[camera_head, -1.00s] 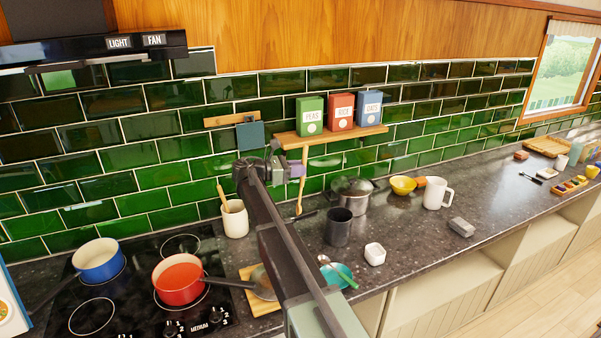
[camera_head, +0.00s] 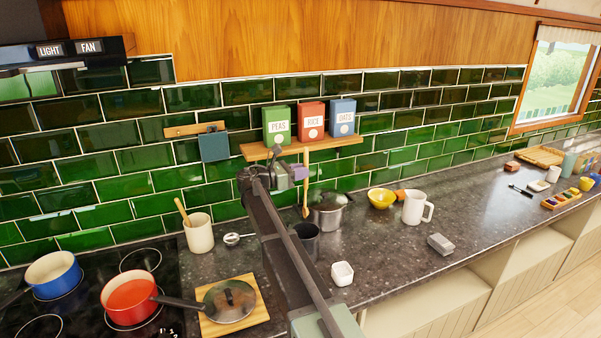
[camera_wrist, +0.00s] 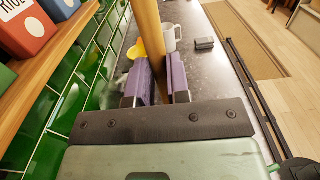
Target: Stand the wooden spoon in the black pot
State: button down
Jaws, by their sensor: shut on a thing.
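My gripper (camera_head: 298,172) is shut on the wooden spoon (camera_head: 306,182) and holds it upright, its lower end hanging below the jaws. In the wrist view, the spoon (camera_wrist: 150,38) rises between the purple fingers (camera_wrist: 162,80). The black pot (camera_head: 308,243) is a dark open cylinder on the counter, partly hidden by my arm. In the head view the spoon's lower end shows just above the pot's rim; I cannot tell their distance in depth.
A shelf (camera_head: 350,142) with peas, rice and oats boxes is close behind my gripper. A lidded steel pot (camera_head: 328,212) stands beside the black pot. A white cup (camera_head: 342,273), yellow bowl (camera_head: 381,198) and white mug (camera_head: 414,208) are nearby. A cream crock (camera_head: 199,234) is to the left.

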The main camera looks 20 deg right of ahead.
notch_tip(320, 180, down, 13)
jog(key=b, duration=1.2)
jog(key=shift+r, duration=0.15)
jog(key=shift+d, duration=0.1)
jog(key=c, duration=1)
grip_release()
jog(key=a, duration=1)
jog(key=shift+w+a, duration=0.15)
jog(key=shift+a, duration=0.25)
